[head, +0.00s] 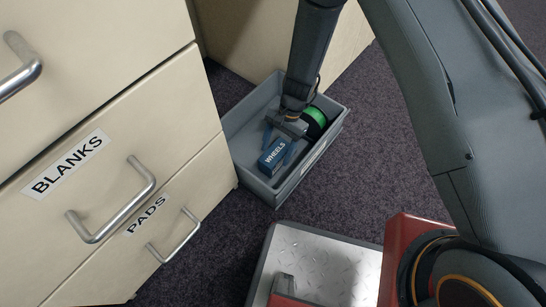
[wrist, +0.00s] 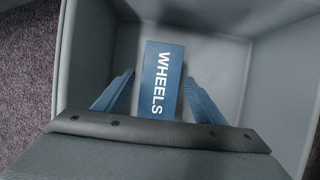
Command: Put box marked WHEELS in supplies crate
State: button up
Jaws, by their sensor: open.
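The blue box marked WHEELS (head: 274,157) lies inside the grey supplies crate (head: 323,150), toward its near end in the head view. In the wrist view the WHEELS box (wrist: 162,75) rests on the crate floor, label up, with the crate walls (wrist: 82,60) around it. My gripper (head: 277,148) reaches down into the crate. Its blue fingers (wrist: 158,82) are open, one on each side of the box, with a gap visible on both sides. The near end of the box is hidden behind the gripper body in the wrist view.
Dark carpet (head: 385,150) is clear to the right.

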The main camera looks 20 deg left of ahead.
jog(key=p+v, duration=0.2)
jog(key=v, duration=0.4)
jog(key=shift+w+r, duration=0.15)
jog(key=shift+r, duration=0.05)
jog(key=s+r+n+t, duration=0.1)
jog(key=s+r+n, duration=0.15)
jog(key=r, duration=1.05)
jog(key=s+r+n+t, duration=0.1)
jog(key=r+n, duration=0.2)
jog(key=r, duration=1.1)
jog(key=s+d+r+n+t, duration=0.1)
jog(key=s+d+r+n, duration=0.1)
jog(key=s+d+r, duration=0.3)
jog(key=s+d+r+n+t, duration=0.1)
jog(key=s+d+r+n, duration=0.2)
jog(key=s+r, duration=0.6)
jog(key=d, duration=0.2)
jog(key=shift+s+d+r, duration=0.3)
jog(key=shift+r, duration=0.05)
